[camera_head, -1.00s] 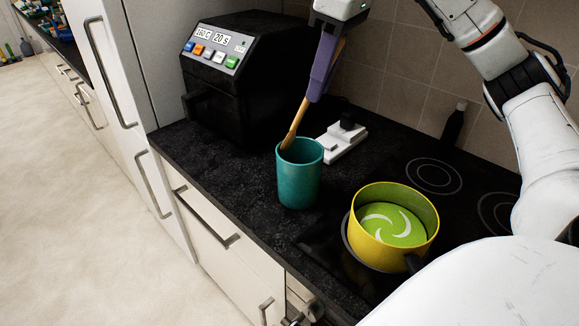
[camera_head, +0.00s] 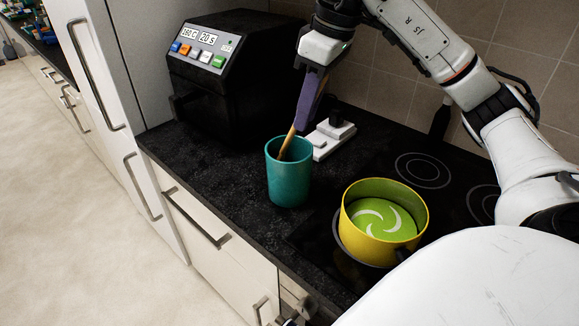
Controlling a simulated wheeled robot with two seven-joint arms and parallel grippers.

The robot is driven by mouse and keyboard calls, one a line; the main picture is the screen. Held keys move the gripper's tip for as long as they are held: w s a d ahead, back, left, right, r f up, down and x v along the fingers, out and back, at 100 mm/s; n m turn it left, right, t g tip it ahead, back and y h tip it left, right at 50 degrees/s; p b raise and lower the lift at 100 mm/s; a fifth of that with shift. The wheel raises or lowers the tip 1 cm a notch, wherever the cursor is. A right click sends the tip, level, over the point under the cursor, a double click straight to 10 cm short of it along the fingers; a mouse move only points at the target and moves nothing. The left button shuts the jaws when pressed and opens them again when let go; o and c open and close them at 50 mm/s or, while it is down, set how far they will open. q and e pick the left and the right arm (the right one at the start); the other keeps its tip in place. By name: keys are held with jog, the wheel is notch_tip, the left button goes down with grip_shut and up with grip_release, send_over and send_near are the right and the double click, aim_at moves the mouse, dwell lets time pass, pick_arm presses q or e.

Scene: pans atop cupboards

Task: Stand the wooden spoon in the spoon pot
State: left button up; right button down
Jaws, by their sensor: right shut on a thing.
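The teal spoon pot (camera_head: 288,178) stands upright on the black worktop, left of the yellow pan. The wooden spoon (camera_head: 287,142) is tilted, with its lower end inside the mouth of the pot and its upper part leaning right. My right gripper (camera_head: 307,108), with purple fingers, is shut on the spoon's upper part just above the pot's rim. The pot's wall hides the spoon's lower end, so I cannot tell if it touches the bottom. My left gripper is not in view.
A yellow pan (camera_head: 424,212) with green contents sits on the hob right of the pot. A black appliance with coloured buttons (camera_head: 232,88) stands behind left. A white device (camera_head: 327,137) lies behind the pot. A dark bottle (camera_head: 441,120) stands by the tiled wall.

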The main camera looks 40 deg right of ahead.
jog(key=c, duration=1.5)
grip_release()
jog(key=shift+v, duration=4.9)
jog(key=shift+r, duration=0.25)
jog(key=shift+s, duration=0.1)
